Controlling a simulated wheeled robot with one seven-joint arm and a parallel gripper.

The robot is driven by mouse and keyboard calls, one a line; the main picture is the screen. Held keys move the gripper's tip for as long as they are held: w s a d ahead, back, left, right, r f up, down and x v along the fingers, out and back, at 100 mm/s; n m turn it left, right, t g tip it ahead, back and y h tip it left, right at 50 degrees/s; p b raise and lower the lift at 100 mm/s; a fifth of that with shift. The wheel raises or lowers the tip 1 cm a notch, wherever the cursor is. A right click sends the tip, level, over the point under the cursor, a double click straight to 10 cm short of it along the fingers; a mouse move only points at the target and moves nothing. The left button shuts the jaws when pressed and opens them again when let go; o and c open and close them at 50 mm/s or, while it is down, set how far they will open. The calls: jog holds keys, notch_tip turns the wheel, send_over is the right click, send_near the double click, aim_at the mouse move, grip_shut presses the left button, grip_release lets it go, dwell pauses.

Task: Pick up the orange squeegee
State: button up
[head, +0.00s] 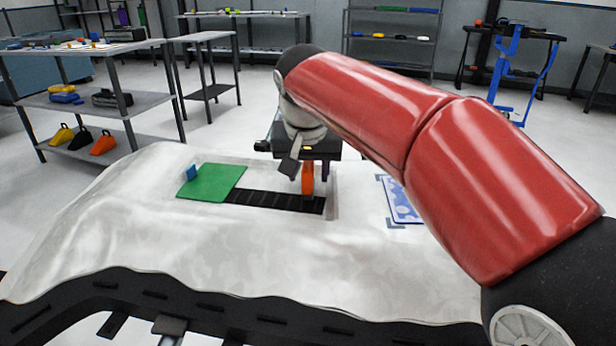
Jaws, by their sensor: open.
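The orange squeegee (308,179) stands upright at the right part of the black slotted strip (262,199) on the covered table. My gripper (307,168) is directly above and around its upper part in the view. One finger shows at the left of the squeegee and a darker one at its right. The jaws are open. The squeegee's top is hidden behind my gripper, and I cannot tell whether the fingers touch it.
A green sheet (213,183) with a blue piece (191,172) on it lies left of the strip. A blue-and-white patterned card (403,201) lies to the right, partly behind my red arm. The front of the pale cloth (190,250) is clear.

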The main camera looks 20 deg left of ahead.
grip_shut()
jog(key=shift+r, duration=0.15)
